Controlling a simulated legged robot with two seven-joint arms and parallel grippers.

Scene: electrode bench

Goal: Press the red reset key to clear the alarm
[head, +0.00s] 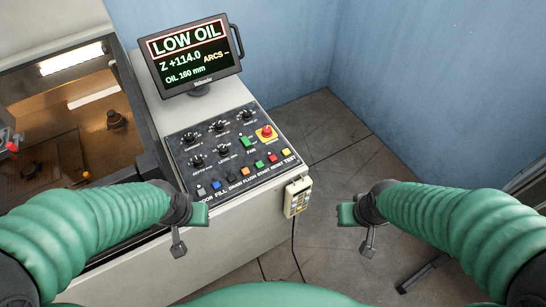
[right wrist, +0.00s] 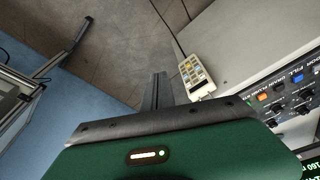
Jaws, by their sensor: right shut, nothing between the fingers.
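My right gripper (head: 368,250) is shut and empty, over the floor to the right of the machine and well apart from the key. Its narrow finger (right wrist: 157,92) shows in the right wrist view. My left gripper (head: 178,248) hangs in front of the panel's near left corner; its opening cannot be made out. The monitor (head: 192,57) reads LOW OIL in a red frame.
A red mushroom button (head: 266,131) on a yellow base sits behind the key row. A handheld keypad (head: 297,197) with a cable hangs on the cabinet's side, below the panel's right end. An oil tank (head: 90,110) is at left. The floor at right is mostly clear.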

